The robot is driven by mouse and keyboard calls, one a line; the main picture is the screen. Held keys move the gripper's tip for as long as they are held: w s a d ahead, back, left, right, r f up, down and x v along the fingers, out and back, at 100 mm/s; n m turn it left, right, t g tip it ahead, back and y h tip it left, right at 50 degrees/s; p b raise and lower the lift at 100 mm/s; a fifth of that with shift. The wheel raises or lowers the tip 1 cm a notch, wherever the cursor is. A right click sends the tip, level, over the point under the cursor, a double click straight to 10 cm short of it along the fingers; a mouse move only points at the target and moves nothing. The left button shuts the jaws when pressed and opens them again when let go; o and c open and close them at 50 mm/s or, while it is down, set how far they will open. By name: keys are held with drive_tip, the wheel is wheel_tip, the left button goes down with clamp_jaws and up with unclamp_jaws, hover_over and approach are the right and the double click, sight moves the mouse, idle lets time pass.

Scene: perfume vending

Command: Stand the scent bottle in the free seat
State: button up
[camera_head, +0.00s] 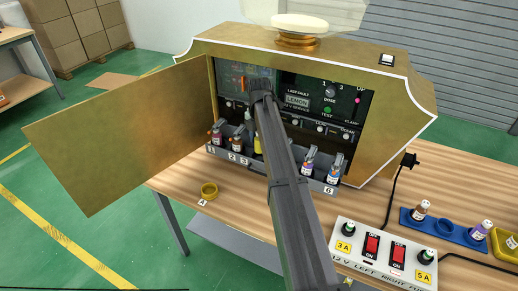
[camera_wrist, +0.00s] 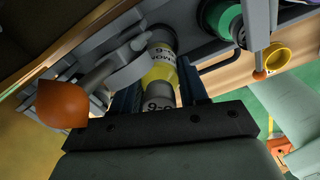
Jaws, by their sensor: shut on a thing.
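The scent bottle is yellow with a grey top, and its label partly reads "MON" in the wrist view (camera_wrist: 160,68). In the head view only a yellow sliver of it (camera_head: 257,145) shows beside my arm, at the middle of the numbered seat row (camera_head: 222,154). My gripper (camera_wrist: 158,92) is shut on the bottle's upper part, with a dark finger on each side. In the head view my gripper (camera_head: 259,92) reaches into the open machine, over the row. The bottle's base is at the grey rack, but I cannot tell if it is seated.
Bottles stand at both sides, including a red one (camera_head: 216,134) and a blue-labelled one (camera_head: 333,168). An orange-knobbed lever (camera_wrist: 62,104) is close to my gripper. The gold door (camera_head: 120,130) is open to the left. A yellow ring (camera_head: 209,190) lies on the table (camera_head: 180,184).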

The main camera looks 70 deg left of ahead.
sight(259, 149)
drive_tip(key=shift+f, duration=2.25)
drive_tip(key=shift+f, duration=0.1)
drive_tip(key=o, duration=1.1)
wheel_tip(259, 149, up, 12)
drive_tip(key=shift+r, duration=0.1)
